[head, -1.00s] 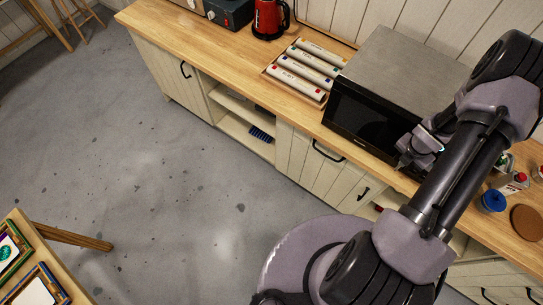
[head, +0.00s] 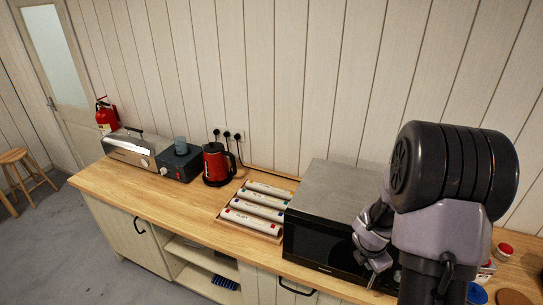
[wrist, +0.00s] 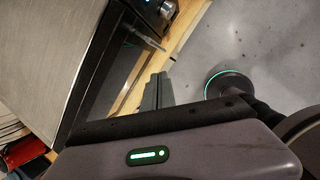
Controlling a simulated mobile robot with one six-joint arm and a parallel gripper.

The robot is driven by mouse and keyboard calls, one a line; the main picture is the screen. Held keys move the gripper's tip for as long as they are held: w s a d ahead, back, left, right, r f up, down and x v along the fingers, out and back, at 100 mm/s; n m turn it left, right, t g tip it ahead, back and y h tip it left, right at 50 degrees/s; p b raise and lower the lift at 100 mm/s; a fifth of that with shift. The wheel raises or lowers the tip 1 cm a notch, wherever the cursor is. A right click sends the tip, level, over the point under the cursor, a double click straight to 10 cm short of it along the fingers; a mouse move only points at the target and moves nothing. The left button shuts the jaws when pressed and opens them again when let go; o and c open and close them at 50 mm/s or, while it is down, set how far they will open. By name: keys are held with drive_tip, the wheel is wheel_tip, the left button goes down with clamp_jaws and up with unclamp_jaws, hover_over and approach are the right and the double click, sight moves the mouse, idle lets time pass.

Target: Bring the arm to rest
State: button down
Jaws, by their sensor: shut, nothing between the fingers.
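My arm (head: 440,235) is folded, with its big dark elbow joint high at the right of the head view. My gripper (head: 374,279) hangs in front of the right part of the microwave (head: 322,240), close to its front; I cannot tell whether they touch. In the wrist view the grey fingers (wrist: 158,92) are together with nothing between them, beside the microwave (wrist: 50,55) and the counter edge. Part of the gripper is hidden behind the arm in the head view.
The wooden counter (head: 150,200) carries a rack of labelled rolls (head: 256,208), a red kettle (head: 216,164), a dark box with a cup (head: 180,160) and a toaster (head: 130,146).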

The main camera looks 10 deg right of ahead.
drive_tip(key=s+a+f+m+t+y+b, duration=0.1)
drive_tip(key=s+a+f+m+y+b, duration=0.1)
drive_tip(key=s+a+m+b, duration=0.3)
drive_tip(key=s+a+f+m+t+y+b, duration=0.1)
drive_tip(key=s+a+f+m+b, duration=0.2)
drive_tip(key=a+m+b, duration=0.8)
drive_tip(key=s+a+f+m+t+y+b, duration=0.1)
drive_tip(key=s+a+f+m+y+b, duration=0.1)
drive_tip(key=s+a+m+b, duration=0.6)
drive_tip(key=a+b, duration=0.4)
drive_tip(key=a, duration=0.1)
drive_tip(key=shift+a+f+t+y+b, duration=0.3)
drive_tip(key=shift+b, duration=0.05)
drive_tip(key=shift+s, duration=0.15)
